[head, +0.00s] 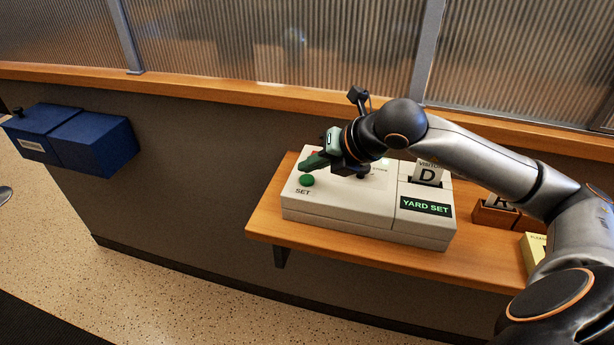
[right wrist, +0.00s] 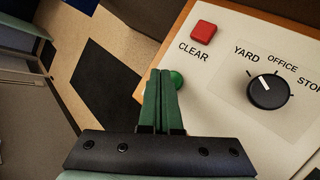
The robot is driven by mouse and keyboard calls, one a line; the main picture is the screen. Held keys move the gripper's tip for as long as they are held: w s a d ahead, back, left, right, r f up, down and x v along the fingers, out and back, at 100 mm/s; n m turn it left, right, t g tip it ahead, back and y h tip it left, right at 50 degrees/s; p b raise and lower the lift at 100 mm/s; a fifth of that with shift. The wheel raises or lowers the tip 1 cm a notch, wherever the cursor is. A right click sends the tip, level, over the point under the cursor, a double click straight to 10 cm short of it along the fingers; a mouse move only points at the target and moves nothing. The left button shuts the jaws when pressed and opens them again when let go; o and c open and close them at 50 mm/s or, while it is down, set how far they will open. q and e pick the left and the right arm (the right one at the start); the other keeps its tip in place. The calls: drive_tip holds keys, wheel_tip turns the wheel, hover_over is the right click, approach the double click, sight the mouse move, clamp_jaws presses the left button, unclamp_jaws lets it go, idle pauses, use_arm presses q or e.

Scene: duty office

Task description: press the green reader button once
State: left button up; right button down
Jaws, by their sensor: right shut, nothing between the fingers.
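The green button (head: 306,180) sits on the sloping top of a cream reader box (head: 335,213), above the word SET. It also shows in the right wrist view (right wrist: 178,78), partly hidden behind my fingers. My right gripper (head: 304,164) has green fingers and is shut and empty. In the head view its fingertips show just above the green button. In the right wrist view the fingertips (right wrist: 161,74) overlap the button's left side. I cannot tell whether they touch it. My left gripper is not in view.
The display (head: 426,206) reads YARD SET. A visitor card D (head: 428,173) stands in the box. A wooden card holder (head: 494,215) stands right; a blue box (head: 92,140) hangs left.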

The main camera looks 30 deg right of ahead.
sight(311, 182)
drive_tip(key=shift+r, duration=0.1)
drive_tip(key=shift+r+p, duration=1.6)
drive_tip(key=shift+r, duration=0.85)
drive_tip(key=shift+f, duration=0.1)
